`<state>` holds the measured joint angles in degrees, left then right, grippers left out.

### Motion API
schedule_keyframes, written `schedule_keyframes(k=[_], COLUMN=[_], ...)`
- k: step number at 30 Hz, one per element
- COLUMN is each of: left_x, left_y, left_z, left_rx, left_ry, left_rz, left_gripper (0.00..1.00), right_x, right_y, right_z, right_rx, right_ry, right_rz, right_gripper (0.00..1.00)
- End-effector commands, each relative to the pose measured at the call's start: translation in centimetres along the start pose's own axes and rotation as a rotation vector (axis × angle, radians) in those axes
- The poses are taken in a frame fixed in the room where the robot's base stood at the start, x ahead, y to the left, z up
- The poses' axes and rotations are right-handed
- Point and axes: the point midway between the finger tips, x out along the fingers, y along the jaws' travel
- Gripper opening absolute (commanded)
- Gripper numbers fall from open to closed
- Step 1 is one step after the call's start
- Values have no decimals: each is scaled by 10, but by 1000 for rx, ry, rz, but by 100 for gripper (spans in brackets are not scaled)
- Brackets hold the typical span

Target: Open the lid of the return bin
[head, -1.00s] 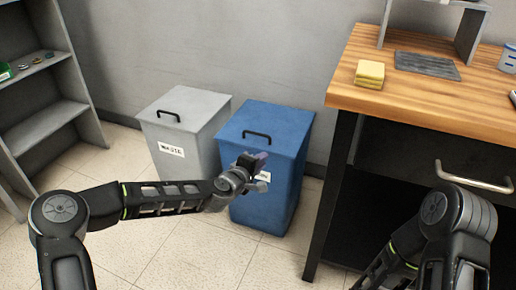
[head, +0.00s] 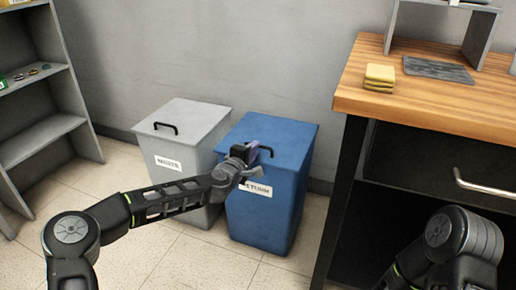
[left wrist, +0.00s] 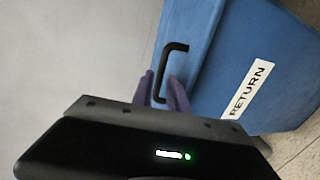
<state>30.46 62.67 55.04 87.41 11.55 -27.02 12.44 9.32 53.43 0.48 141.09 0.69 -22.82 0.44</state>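The return bin (head: 285,190) is blue, with a label reading RETURN on its front; its lid (head: 285,130) is shut. My left gripper (head: 254,152) is at the front edge of the lid and partly hides the black handle. In the left wrist view the label on the bin (left wrist: 215,60) is clear, and the black bar handle (left wrist: 176,47) stands at the purple fingertips of my left gripper (left wrist: 164,90). The fingers are apart, with the handle's near end seen between them; contact cannot be told. My right gripper is out of view.
A grey waste bin (head: 190,122) with a shut lid stands close to the left of the blue one. A wooden-topped bench (head: 430,110) with yellow sponges (head: 379,77) is at the right. Grey shelves (head: 45,130) stand at the left. A wall is behind the bins.

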Motion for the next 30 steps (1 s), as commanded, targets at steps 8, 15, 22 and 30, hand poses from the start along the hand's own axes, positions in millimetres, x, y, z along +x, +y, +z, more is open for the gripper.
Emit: schedule_keyframes(k=[8,15,22,30], left_x=[35,42,42,42], left_y=[-1,0,0,0], left_z=[1,0,0,0], left_rx=[0,0,0,0], left_ry=[0,-1,-1,-1], left_rz=[0,0,0,0], left_gripper=[19,19,13,0], right_x=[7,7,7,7], right_y=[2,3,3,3], right_z=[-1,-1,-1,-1], right_rx=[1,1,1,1], right_ry=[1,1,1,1], right_rz=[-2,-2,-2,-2], right_gripper=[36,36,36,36])
